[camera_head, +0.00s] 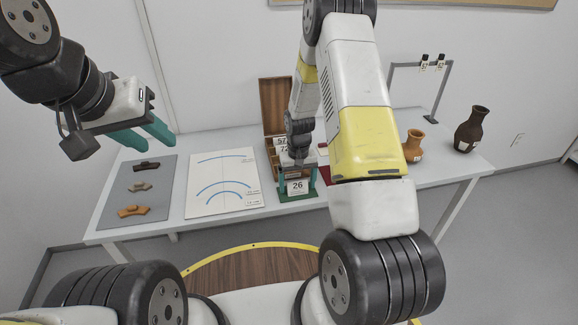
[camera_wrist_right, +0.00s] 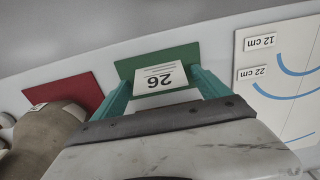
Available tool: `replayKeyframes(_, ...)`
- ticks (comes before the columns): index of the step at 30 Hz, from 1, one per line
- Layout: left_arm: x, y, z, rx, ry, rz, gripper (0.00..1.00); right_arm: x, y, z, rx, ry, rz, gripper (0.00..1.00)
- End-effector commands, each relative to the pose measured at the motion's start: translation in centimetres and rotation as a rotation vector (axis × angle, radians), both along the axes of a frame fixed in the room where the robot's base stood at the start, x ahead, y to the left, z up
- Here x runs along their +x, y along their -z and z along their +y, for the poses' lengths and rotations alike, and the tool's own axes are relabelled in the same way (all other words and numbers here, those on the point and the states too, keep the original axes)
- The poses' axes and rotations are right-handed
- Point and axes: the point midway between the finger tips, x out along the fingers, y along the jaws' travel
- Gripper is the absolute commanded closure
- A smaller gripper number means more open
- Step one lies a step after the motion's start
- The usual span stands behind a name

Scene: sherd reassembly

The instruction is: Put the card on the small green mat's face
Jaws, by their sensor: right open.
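My right gripper (camera_head: 297,181) is open, with one teal finger at each side of the card. Its fingers also show in the right wrist view (camera_wrist_right: 160,84). I cannot tell whether they touch the card. My left gripper (camera_head: 157,143) is open and empty, raised above the table's left side.
A grey mat (camera_head: 113,208) with several sherds and a white sheet with blue arcs (camera_head: 220,203) lie to the left. A wooden case (camera_head: 275,95) stands behind. A red mat (camera_wrist_right: 65,88) is beside the green one. An orange jar (camera_head: 413,147) and dark jar (camera_head: 471,132) stand right.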

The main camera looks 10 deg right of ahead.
Motion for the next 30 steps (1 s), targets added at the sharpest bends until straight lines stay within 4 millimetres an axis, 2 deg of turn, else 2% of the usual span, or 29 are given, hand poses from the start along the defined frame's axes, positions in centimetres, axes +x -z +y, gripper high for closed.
replayKeyframes(5,0.0,0.0,0.0,0.000,0.000,0.000,0.64,0.1,-2.5,0.0,0.000,0.000,-0.004,0.14)
replayKeyframes(15,0.0,0.0,0.0,0.000,0.000,0.000,0.64,0.1,-9.6,0.1,0.001,-0.001,-0.005,0.14)
replayKeyframes(23,0.0,0.0,0.0,0.000,0.000,0.000,0.64,0.0,-12.5,0.0,0.003,0.000,-0.009,0.14)
replayKeyframes(26,0.0,0.0,0.0,0.000,0.000,0.000,0.64,-0.5,-14.9,0.1,0.014,0.003,-0.036,0.14)
replayKeyframes(30,0.0,0.0,0.0,0.000,0.000,0.000,0.64,-2.6,-21.1,0.3,0.048,0.012,-0.112,0.14)
